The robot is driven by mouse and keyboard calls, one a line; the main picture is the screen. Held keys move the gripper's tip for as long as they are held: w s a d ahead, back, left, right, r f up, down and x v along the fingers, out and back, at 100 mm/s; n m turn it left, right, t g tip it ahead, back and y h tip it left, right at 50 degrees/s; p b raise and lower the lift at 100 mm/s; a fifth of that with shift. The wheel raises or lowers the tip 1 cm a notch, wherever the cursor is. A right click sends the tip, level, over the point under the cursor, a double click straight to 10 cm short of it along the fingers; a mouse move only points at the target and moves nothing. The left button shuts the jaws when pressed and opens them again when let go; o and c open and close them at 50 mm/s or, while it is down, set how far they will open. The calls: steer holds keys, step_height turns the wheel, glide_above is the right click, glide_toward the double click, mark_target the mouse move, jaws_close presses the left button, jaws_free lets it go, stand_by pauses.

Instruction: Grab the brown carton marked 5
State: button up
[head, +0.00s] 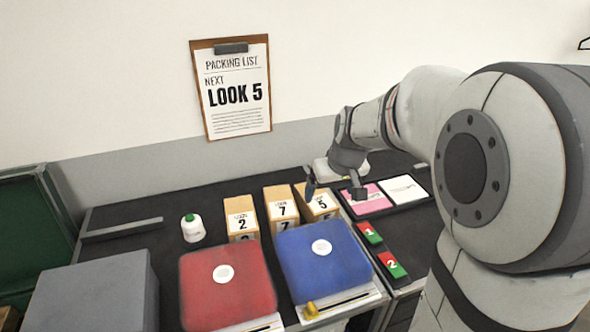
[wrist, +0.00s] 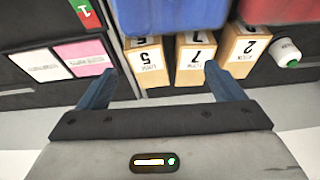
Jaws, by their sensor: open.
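The brown carton marked 5 (head: 317,203) stands upright on the dark table, at the right end of a short row. It also shows, upside down, in the wrist view (wrist: 149,65). The carton marked 7 (head: 282,209) stands just left of it, and the carton marked 2 (head: 241,219) is further left. My gripper (head: 336,190) is open and empty, above and near the carton marked 5. In the wrist view the cartons 5 and 7 appear ahead, between the spread fingers (wrist: 160,83). The blue box partly covers the cartons' lower parts in the head view.
A blue box (head: 325,265) and a red box (head: 226,290) stand in front of the cartons. A white bottle with a green cap (head: 192,229) is to the left. A tray with pink and white cards (head: 404,189) and red-green tags (head: 391,265) lie right. A packing list (head: 236,95) reads LOOK 5.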

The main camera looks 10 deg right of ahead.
mark_target(318, 198)
steer(key=shift+n, duration=0.6)
steer(key=w+f+b, duration=0.1)
steer(key=w+f, duration=0.3)
steer(key=w+f+b, duration=0.1)
steer(key=w+f, duration=0.3)
steer(key=w, duration=0.1)
steer(key=w+d+f+b, duration=0.1)
steer(key=w+f, duration=0.3)
steer(key=w, duration=0.1)
steer(key=shift+f, duration=0.35)
steer(key=x, duration=0.5)
steer(key=p+x, duration=0.1)
steer(key=x, duration=0.1)
steer(key=shift+w+a+f, duration=0.25)
steer(key=shift+w+a, duration=0.05)
steer(key=shift+w, duration=0.05)
steer(key=shift+t, duration=0.3)
steer(key=c, duration=0.9)
